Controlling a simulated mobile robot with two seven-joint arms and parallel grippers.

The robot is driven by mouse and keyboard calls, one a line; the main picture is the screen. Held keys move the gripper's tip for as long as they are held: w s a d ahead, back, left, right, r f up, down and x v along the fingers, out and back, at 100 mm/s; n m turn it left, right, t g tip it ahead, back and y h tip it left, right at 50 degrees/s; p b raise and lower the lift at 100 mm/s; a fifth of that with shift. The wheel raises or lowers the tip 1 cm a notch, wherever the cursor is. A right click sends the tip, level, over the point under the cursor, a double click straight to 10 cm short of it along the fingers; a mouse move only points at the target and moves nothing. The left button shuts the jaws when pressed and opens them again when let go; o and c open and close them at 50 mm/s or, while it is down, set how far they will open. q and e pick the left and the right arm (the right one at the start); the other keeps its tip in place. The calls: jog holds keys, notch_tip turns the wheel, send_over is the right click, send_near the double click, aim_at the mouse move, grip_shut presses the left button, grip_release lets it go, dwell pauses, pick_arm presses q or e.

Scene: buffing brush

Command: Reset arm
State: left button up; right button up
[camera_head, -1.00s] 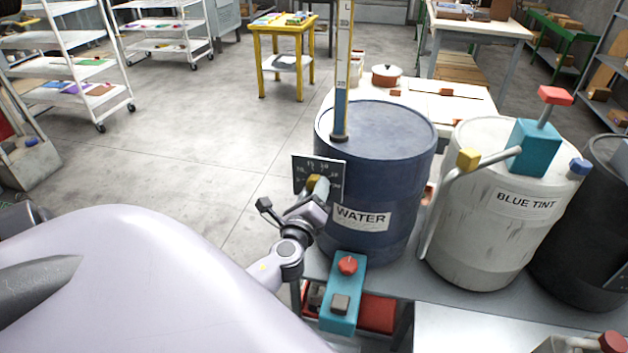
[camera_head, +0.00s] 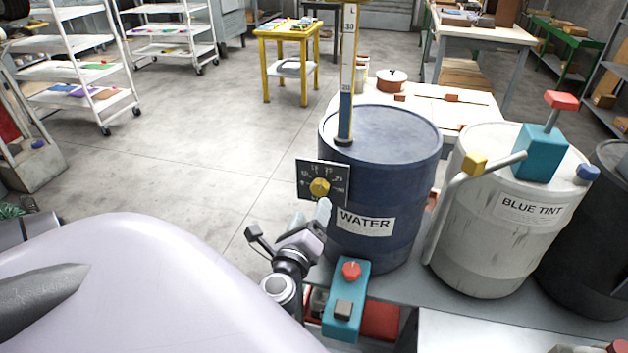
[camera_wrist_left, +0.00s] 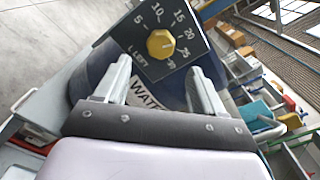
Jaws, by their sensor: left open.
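My left gripper (camera_head: 290,228) is in front of the blue WATER barrel (camera_head: 384,215), a little below a dark dial plate with a yellow knob (camera_head: 320,187). In the left wrist view the two fingers of the left gripper (camera_wrist_left: 158,88) stand apart with nothing between them. My right gripper does not show.
A teal box with a red knob (camera_head: 346,300) sits below the barrel. A white BLUE TINT barrel (camera_head: 495,225) with pipes stands to the right, then a dark barrel (camera_head: 590,245). A tall gauge tube (camera_head: 347,75) rises at the WATER barrel. Open floor (camera_head: 190,150) lies left.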

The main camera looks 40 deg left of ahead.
pick_arm(q)
jog(key=shift+s+d, duration=0.2)
jog(key=shift+s, duration=0.1)
dwell(0.4)
jog(key=s+d+f+n+g+h+p, duration=0.1)
jog(key=s+d+f+n+g+h, duration=0.1)
jog(key=s+d+f+n+h, duration=0.3)
jog(key=s+d+f+n+g+h+p, duration=0.1)
jog(key=s+d+f+n+g+h, duration=0.2)
jog(key=d+n, duration=0.9)
jog(key=s+f+n+h, duration=0.2)
jog(key=s+f+h, duration=0.1)
jog(key=s+f, duration=0.2)
jog(key=shift+d+f, duration=0.15)
jog(key=shift+d, duration=0.25)
